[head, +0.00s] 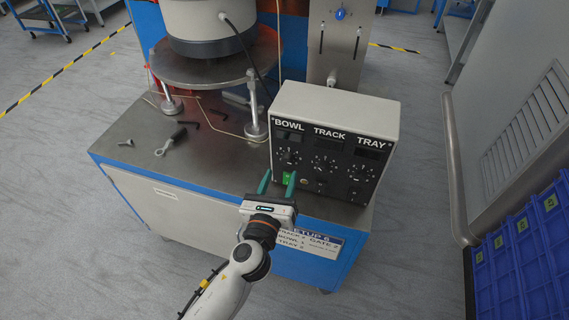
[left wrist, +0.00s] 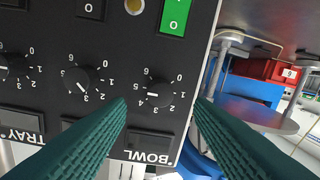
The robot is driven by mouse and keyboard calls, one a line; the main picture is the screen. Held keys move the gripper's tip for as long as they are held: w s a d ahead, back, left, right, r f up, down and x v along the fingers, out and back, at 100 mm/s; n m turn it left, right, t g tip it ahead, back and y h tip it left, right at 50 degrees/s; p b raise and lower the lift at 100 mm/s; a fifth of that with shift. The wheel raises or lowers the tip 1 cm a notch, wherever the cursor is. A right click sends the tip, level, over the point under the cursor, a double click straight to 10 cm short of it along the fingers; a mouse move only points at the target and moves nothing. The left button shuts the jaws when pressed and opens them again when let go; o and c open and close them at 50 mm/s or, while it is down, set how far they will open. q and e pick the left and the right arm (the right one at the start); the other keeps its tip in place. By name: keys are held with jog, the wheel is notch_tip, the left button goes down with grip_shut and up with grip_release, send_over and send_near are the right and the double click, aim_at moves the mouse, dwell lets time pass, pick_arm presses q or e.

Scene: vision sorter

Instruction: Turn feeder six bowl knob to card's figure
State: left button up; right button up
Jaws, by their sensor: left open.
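The bowl knob (head: 289,156) is the black dial under the BOWL label on the control box (head: 335,101). In the left wrist view the bowl knob (left wrist: 158,93) appears upside down, its white mark toward the side of 4 and 5; the exact figure is hard to tell. My left gripper (head: 277,181) is open in front of the box's lower left. Its green fingers (left wrist: 160,104) lie either side of the knob in the wrist view, with nothing between them. The setup card (head: 325,243) on the cabinet front is partly hidden by my gripper; its bowl line is not clearly readable.
The track knob (left wrist: 76,80) sits beside the bowl knob, and a green switch (left wrist: 175,15) is close by. The bowl feeder (head: 207,65) stands behind left. Loose tools, including a dark-handled one (head: 172,140), lie on the bench. Blue bins (head: 520,262) stand at right.

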aim_at(286, 162)
pick_arm(q)
jog(key=shift+x, duration=2.2)
jog(key=shift+s, duration=0.1)
jog(key=shift+c, duration=0.3)
jog(key=c, duration=0.9)
